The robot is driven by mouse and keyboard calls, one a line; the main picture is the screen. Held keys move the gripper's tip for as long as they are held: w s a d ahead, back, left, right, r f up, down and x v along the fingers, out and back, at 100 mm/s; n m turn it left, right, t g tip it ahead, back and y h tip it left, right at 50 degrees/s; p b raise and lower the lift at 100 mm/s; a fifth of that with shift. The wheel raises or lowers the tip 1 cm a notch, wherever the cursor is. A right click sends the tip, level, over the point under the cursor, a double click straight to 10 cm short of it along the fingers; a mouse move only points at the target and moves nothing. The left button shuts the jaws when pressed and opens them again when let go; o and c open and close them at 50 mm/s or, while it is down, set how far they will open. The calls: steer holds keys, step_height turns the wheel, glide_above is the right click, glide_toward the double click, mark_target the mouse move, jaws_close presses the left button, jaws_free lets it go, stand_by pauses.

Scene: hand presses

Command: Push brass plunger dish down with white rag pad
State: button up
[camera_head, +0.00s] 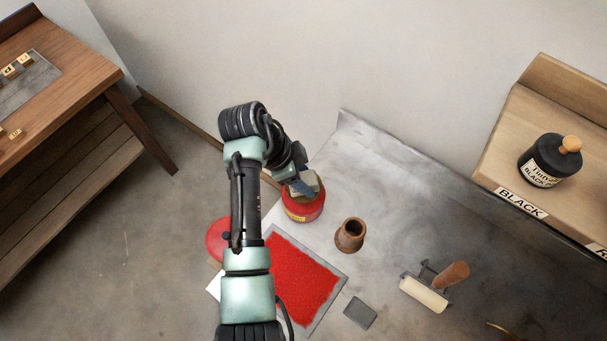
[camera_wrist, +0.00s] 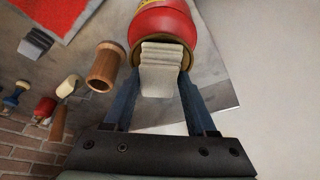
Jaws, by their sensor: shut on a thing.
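A red can (camera_head: 303,209) stands on the grey bench near its back left edge. Its brass dish top shows as a brass rim in the wrist view (camera_wrist: 186,55), with the red can body (camera_wrist: 165,24) beyond it. My gripper (camera_head: 299,187) is over the can, its two blue fingers (camera_wrist: 159,82) shut on the folded white rag pad (camera_wrist: 162,66). The pad (camera_head: 305,181) sits over the dish and hides most of it in both views. I cannot tell whether pad and dish touch or how far down the dish is.
A brown wooden cup-like pot (camera_head: 350,236) stands right of the can. A red inked slab (camera_head: 305,278), a small grey block (camera_head: 360,312) and a roller (camera_head: 426,294) lie nearer. A shelf with a black jar (camera_head: 547,162) is at right. Bare bench lies behind the pot.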

mark_target(304, 178)
steer(key=shift+s+f, duration=0.1)
steer(key=shift+f, duration=0.5)
stand_by(1.1)
steer(key=shift+r, duration=0.1)
steer(key=shift+r+p, duration=2.9)
steer(key=shift+r, duration=0.65)
